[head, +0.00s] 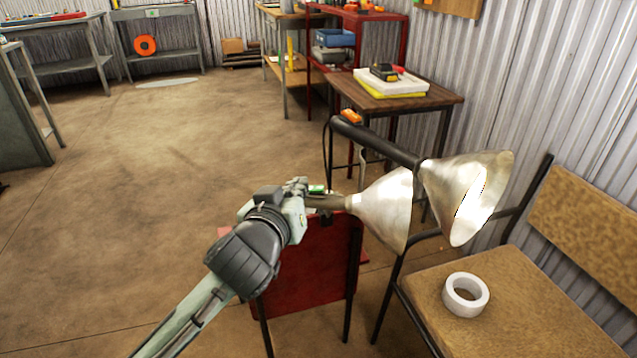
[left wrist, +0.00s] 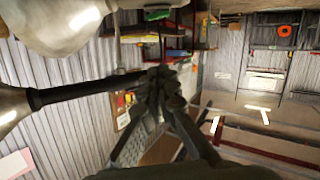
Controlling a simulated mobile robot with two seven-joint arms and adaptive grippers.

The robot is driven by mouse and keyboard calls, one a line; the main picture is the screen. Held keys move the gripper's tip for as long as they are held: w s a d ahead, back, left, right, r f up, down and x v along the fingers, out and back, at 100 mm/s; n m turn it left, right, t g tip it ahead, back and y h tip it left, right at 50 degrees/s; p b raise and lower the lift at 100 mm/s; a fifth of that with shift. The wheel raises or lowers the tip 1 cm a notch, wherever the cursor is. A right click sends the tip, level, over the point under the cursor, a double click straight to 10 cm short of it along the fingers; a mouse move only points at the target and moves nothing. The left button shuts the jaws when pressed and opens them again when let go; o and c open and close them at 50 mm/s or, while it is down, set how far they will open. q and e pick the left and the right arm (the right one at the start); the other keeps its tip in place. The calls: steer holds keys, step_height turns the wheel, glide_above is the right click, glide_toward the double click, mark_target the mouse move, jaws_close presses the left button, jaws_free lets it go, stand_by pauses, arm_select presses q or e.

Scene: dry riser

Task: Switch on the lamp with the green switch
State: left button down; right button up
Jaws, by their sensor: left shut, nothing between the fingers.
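A metal cone lamp (head: 385,208) has a green switch (head: 317,189) on top of its dark rear stem. The green switch also shows at the top of the left wrist view (left wrist: 157,14). A second cone lamp (head: 468,190) behind it has a long black stem with an orange switch (head: 351,116). My left gripper (head: 299,184) is shut and empty, just left of the green switch; I cannot tell whether it touches. Its shut fingertips (left wrist: 160,78) also show in the left wrist view. I cannot tell whether either lamp is lit. My right gripper is not in view.
A red chair (head: 305,270) stands under the lamps. A wooden chair (head: 540,300) with a roll of white tape (head: 465,295) is at the right. A small wooden table (head: 440,97) stands behind, by the corrugated wall. The floor at left is clear.

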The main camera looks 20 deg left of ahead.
arm_select(q)
glide_above(315, 186)
steer(key=s, duration=0.4)
step_height(315, 186, down, 2)
steer(key=f, duration=0.3)
steer(key=w+d+f, duration=0.1)
steer(key=shift+f, duration=0.2)
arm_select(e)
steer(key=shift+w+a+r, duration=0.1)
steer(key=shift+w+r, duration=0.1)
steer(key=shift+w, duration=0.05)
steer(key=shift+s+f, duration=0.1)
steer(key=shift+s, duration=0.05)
